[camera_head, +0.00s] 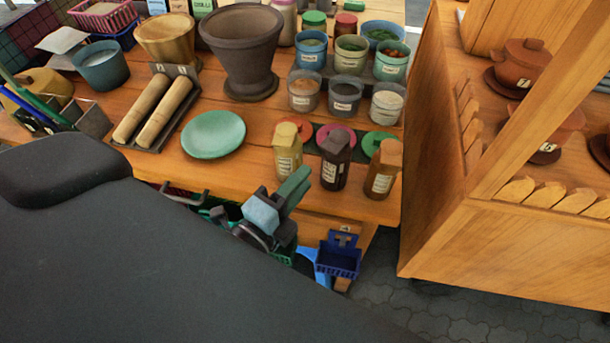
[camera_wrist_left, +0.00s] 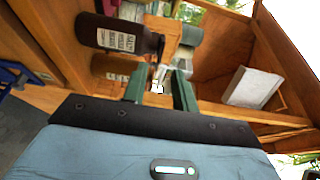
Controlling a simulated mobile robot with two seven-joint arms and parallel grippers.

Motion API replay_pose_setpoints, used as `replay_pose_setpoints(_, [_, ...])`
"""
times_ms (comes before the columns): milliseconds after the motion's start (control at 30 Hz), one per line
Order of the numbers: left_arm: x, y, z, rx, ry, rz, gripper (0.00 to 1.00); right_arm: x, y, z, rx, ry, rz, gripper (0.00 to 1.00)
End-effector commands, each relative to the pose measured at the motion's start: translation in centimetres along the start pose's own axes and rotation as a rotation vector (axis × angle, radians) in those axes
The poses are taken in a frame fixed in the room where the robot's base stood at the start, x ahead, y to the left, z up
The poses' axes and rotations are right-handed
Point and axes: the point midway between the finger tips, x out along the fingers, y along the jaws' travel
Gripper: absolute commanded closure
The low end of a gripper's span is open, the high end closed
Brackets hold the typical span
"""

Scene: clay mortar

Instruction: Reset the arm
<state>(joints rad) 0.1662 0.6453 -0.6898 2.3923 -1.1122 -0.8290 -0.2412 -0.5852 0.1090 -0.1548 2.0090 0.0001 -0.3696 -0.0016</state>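My left gripper (camera_head: 296,187) is at the front edge of the wooden table in the head view, just below the small bottles. In the left wrist view its two green fingers (camera_wrist_left: 158,76) stand apart. Nothing is held between them; only background shows in the gap. A dark bottle with a label (camera_wrist_left: 115,38) shows beyond the fingers, up and to the left. My right gripper is in neither view.
The table (camera_head: 235,178) holds a yellow-capped bottle (camera_head: 287,155), a dark bottle (camera_head: 335,162), a brown bottle (camera_head: 382,170), a green plate (camera_head: 213,134), a large mortar (camera_head: 243,45) and rolling pins (camera_head: 163,110). A blue basket (camera_head: 338,262) hangs at the front. A wooden cabinet (camera_head: 500,245) stands right.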

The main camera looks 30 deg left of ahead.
Motion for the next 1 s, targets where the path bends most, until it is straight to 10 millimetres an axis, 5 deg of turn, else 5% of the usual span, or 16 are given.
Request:
replay_pose_setpoints(567, [-0.1, 0.5, 0.0, -0.021, -0.002, 0.024, 0.72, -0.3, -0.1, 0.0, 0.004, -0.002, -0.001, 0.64])
replay_pose_setpoints(767, [-1.8, 6.1, -0.1, -0.268, -0.031, 0.252, 0.72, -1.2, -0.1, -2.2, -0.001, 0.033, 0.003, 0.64])
replay_pose_setpoints(1000, [-8.9, 15.1, -0.3, -0.820, -0.197, 0.578, 0.72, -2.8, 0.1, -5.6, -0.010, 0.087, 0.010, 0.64])
